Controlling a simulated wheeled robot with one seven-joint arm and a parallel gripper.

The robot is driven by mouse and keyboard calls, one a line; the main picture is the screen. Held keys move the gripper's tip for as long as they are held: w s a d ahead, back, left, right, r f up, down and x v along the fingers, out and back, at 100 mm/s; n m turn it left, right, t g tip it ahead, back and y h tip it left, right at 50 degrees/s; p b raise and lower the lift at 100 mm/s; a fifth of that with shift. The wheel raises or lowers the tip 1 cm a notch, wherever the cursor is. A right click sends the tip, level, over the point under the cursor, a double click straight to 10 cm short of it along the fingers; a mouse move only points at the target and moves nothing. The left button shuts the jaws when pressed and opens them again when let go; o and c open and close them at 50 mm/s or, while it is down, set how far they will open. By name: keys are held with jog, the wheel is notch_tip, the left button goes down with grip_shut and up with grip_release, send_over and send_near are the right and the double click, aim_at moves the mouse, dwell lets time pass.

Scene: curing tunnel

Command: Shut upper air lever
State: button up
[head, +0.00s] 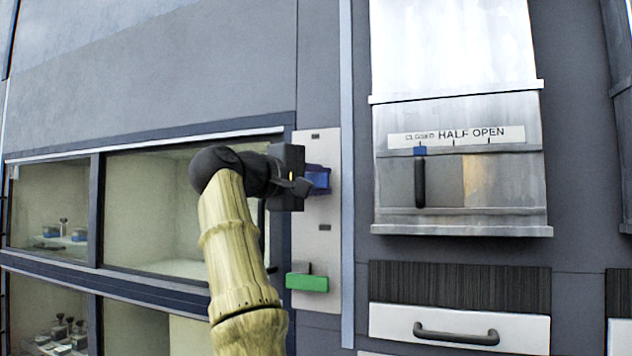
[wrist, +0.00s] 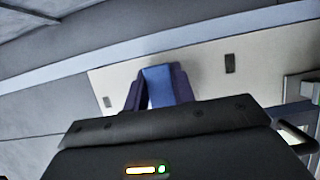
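A pale upright panel (head: 318,245) carries two levers. The upper one, a blue lever (head: 318,179), sits at my gripper, which partly covers it in the head view. The lower one, a green lever (head: 307,283), lies level below it. My gripper (head: 304,187) reaches the panel from the left. In the wrist view the blue lever (wrist: 158,84) stands between my two dark fingers (wrist: 160,92), which close against its sides. The fingertips meet it near the panel face; my black gripper body hides the near part.
Right of the panel, a metal damper box (head: 505,180) has a black slider handle (head: 420,182) under the "CLOSED" end of its label (head: 456,136). Below it is a drawer (head: 520,332) with a dark handle. Glass windows (head: 165,215) lie to the left.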

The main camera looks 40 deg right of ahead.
jog(key=o, duration=0.4)
jog(key=shift+s+f, duration=0.1)
jog(key=shift+o, duration=0.2)
jog(key=s+a, duration=0.2)
jog(key=a, duration=1.5)
jog(key=shift+s+a, duration=0.15)
jog(key=shift+s, duration=0.15)
